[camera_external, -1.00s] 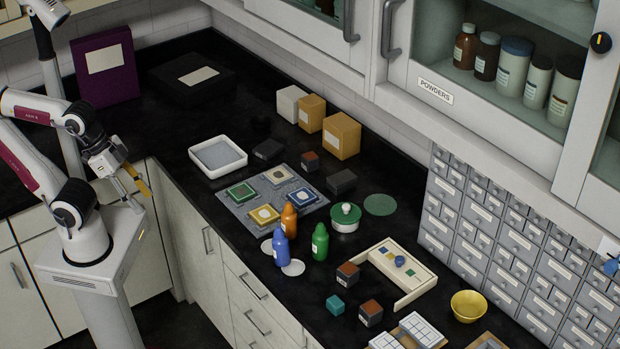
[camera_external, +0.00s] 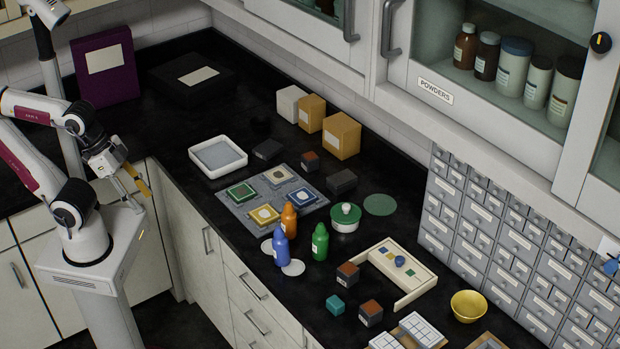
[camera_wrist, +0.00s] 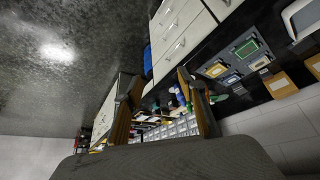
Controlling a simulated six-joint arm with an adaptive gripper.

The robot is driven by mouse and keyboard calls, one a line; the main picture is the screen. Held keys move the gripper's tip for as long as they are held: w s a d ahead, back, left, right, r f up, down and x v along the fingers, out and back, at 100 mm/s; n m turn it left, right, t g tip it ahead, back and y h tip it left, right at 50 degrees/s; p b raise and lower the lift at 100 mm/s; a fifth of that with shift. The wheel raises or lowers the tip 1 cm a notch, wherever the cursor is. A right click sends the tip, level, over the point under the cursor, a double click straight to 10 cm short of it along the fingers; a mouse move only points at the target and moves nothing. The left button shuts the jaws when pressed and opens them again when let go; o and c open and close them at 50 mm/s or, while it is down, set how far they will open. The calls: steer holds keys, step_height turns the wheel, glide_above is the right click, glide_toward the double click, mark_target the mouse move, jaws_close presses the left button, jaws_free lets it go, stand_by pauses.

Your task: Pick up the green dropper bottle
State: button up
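The green dropper bottle (camera_external: 320,243) stands upright on the black counter in the external view, label facing front. A blue bottle (camera_external: 281,247) stands to its left and an orange bottle (camera_external: 289,219) behind it to the left. My gripper (camera_external: 143,187) is at the left, off the counter's edge and well away from the bottles. In the wrist view its two fingers (camera_wrist: 163,108) are spread apart with nothing held between them.
A mat with coloured squares (camera_external: 232,209) and a white tray (camera_external: 240,163) lie behind the bottles. White discs (camera_external: 293,268) lie by the blue bottle. Cabinets overhang the counter's back.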

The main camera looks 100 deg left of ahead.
steer(key=shift+o, duration=0.2)
steer(key=n+t+y, duration=0.1)
steer(key=n+t, duration=0.1)
steer(key=t, duration=0.4)
glide_toward(282, 229)
steer(key=w+d+r, duration=0.2)
steer(key=w+d, duration=0.1)
steer(key=w+a+f+y, duration=0.1)
steer(key=w, duration=0.1)
steer(key=w+a+f+n, duration=0.1)
steer(key=f, duration=0.1)
steer(key=w+a+f+t+y, duration=0.1)
steer(key=w, duration=0.1)
steer(key=shift+w+a+f+y, duration=0.3)
steer(key=shift+a+f, duration=0.1)
steer(key=shift+w+a+f+n+y, duration=0.3)
steer(key=shift+a+f, duration=0.05)
steer(key=shift+a, duration=0.15)
steer(key=shift+w, duration=0.1)
steer(key=shift+x, duration=1.2)
steer(key=shift+d+x, duration=0.1)
steer(key=shift+x, duration=1.2)
steer(key=shift+d+x, duration=0.15)
steer(key=shift+x, duration=1.15)
